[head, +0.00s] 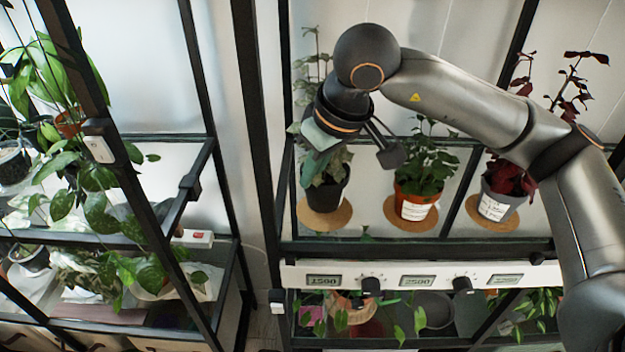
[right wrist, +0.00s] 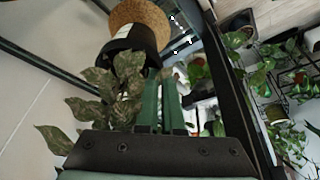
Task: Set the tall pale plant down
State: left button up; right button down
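The tall pale plant (head: 318,172), with greyish-green leaves and a thin stem rising high, is in a black pot (head: 327,194). The pot stands upright on a round cork mat (head: 322,219) at the left of the shelf. My left gripper is not in view.
A green plant in an orange pot (head: 412,204) and a dark red plant in a grey pot (head: 494,203) stand on cork mats to the right. A white panel with dials (head: 418,276) runs below the shelf. Black frame posts (head: 256,120) stand at the left.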

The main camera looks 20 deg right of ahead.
jog(key=shift+f, duration=0.8)
jog(key=shift+f+b, duration=0.2)
jog(key=shift+b, duration=0.1)
jog(key=c, duration=1.1)
grip_release()
jog(key=shift+o, duration=0.2)
jog(key=shift+r, duration=0.15)
jog(key=shift+s+r+p, duration=0.1)
jog(key=shift+r+p, duration=0.2)
jog(key=shift+p, duration=0.05)
jog(key=v, duration=0.7)
jog(key=shift+s, duration=0.1)
